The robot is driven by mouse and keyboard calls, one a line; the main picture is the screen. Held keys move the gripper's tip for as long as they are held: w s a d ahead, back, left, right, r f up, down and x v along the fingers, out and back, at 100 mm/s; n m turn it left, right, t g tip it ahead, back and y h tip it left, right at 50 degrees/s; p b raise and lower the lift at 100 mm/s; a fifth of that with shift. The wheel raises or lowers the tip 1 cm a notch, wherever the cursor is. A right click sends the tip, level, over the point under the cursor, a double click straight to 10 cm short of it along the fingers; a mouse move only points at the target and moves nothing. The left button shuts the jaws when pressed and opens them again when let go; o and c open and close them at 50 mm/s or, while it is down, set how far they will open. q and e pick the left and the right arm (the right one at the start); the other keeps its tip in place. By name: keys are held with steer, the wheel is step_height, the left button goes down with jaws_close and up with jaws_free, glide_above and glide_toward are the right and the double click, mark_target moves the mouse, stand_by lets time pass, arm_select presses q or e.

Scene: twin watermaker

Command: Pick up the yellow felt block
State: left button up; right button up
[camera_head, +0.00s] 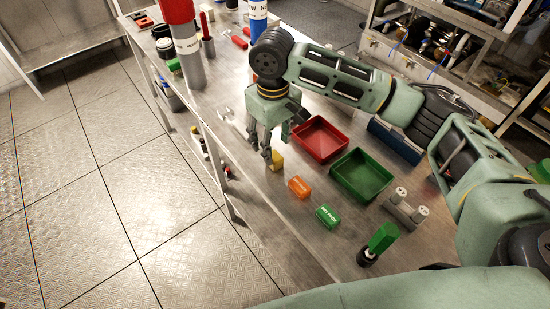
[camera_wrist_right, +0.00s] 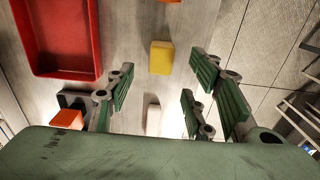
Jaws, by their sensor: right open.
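The yellow felt block (camera_head: 277,161) stands on the metal bench near its front edge, partly hidden by my right gripper (camera_head: 274,150) in the head view. The right gripper is open and empty, its fingers pointing down just above and beside the block. In the right wrist view, the yellow block (camera_wrist_right: 161,57) lies ahead of the open fingers (camera_wrist_right: 160,98), roughly centred between them and apart from both. I cannot tell the exact height gap. My left gripper is not in view.
An orange block (camera_head: 299,187) and a green block (camera_head: 327,216) lie nearby along the bench edge. A red tray (camera_head: 319,139) and a green tray (camera_head: 361,176) stand right of the gripper. A green-handled tool (camera_head: 381,239) stands nearer. Open floor lies left of the bench.

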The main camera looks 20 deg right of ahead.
mark_target(274, 156)
steer(key=shift+s+f+p, duration=0.2)
steer(key=shift+f+p, duration=0.1)
steer(key=shift+f, duration=0.75)
step_height(274, 156, down, 3)
steer(key=shift+s+d+r, duration=0.1)
steer(key=shift+r, duration=0.05)
steer(key=shift+f, duration=0.6)
steer(key=c, duration=1)
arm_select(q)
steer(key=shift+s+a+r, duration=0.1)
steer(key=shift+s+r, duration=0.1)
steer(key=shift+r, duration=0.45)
arm_select(e)
steer(key=shift+r, duration=0.1)
